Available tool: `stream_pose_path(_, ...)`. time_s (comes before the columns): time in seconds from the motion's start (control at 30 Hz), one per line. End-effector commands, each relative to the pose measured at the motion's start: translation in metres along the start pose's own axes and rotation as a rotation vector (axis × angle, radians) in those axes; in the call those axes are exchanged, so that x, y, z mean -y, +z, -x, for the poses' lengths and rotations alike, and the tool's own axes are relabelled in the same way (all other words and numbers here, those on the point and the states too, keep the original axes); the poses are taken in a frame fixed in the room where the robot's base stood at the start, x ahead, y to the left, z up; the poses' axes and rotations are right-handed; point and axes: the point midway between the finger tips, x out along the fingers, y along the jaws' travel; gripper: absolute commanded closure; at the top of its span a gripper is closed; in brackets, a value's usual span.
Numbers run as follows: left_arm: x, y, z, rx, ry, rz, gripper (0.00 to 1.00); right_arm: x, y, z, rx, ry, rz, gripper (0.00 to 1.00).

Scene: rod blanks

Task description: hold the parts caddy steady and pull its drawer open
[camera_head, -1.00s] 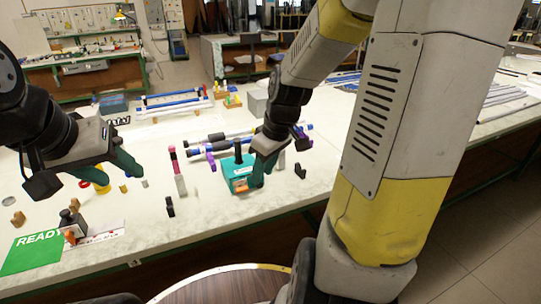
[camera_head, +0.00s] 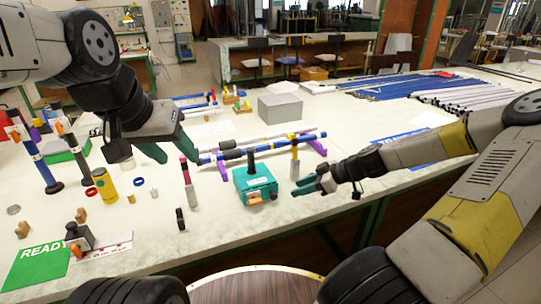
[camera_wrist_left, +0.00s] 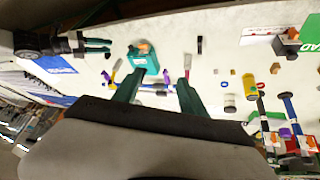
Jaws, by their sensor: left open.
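The parts caddy is a teal box (camera_head: 250,180) with an upright black handle, standing on the pale table. Its drawer front (camera_head: 256,198) has an orange-brown piece on the near side; I see no clear gap there. My left gripper (camera_head: 170,147) is open and empty, above the table to the left of the caddy.
A pink-topped post (camera_head: 188,178) and a small black piece (camera_head: 180,218) stand left of the caddy. A yellow-topped post (camera_head: 295,162) is right of it. Rods on purple supports (camera_head: 222,168) lie behind. A yellow cylinder (camera_head: 104,184) and green READY card (camera_head: 38,265) are further left.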

Motion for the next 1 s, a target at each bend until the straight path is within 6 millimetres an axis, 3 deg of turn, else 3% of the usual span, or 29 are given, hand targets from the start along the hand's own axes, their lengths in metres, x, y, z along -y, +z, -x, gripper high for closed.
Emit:
stream_pose_path(0.27, -0.003, -0.069, -0.034, 0.119, -0.038, -0.255, 0.5, 0.001, 0.0, 0.0, 0.002, -0.001, -0.001, 0.64)
stream_pose_path(0.47, -0.01, -0.118, -0.075, 0.202, -0.029, -0.449, 0.5, 0.001, 0.0, 0.0, 0.002, -0.002, -0.001, 0.64)
stream_pose_path(0.7, -0.022, -0.164, -0.143, 0.287, 0.02, -0.663, 0.5, 0.001, 0.0, 0.0, 0.002, -0.002, -0.001, 0.64)
stream_pose_path(1.0, -0.039, -0.199, -0.246, 0.366, 0.131, -0.894, 0.5, 0.001, 0.0, 0.0, 0.002, -0.002, -0.001, 0.64)
